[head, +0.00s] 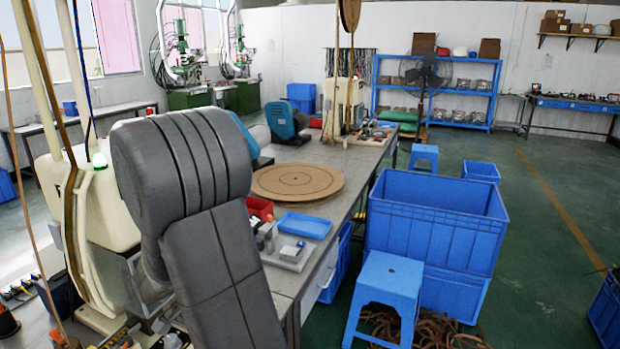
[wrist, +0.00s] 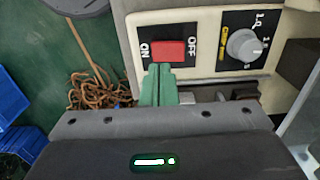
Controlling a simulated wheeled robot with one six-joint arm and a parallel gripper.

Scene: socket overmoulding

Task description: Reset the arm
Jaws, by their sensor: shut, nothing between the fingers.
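My gripper (wrist: 159,72) shows in the wrist view as two green fingers pressed together, with nothing visible between them. Its tips are at the lower edge of a red rocker switch (wrist: 168,49) on a black plate marked ON at the left and OFF at the right. I cannot tell whether they touch it. A grey dial (wrist: 243,45) sits on a black plate to the right, on the same cream machine panel (wrist: 203,50). In the head view my grey arm fills the left foreground and my gripper is hidden.
A cream machine (head: 112,205) stands close behind my arm. A long worktable (head: 355,165) carries a round brown board (head: 297,181) and a blue tray (head: 304,225). A blue stool (head: 388,278) and big blue crates (head: 435,235) stand to the right. Green floor (head: 540,210) is open beyond.

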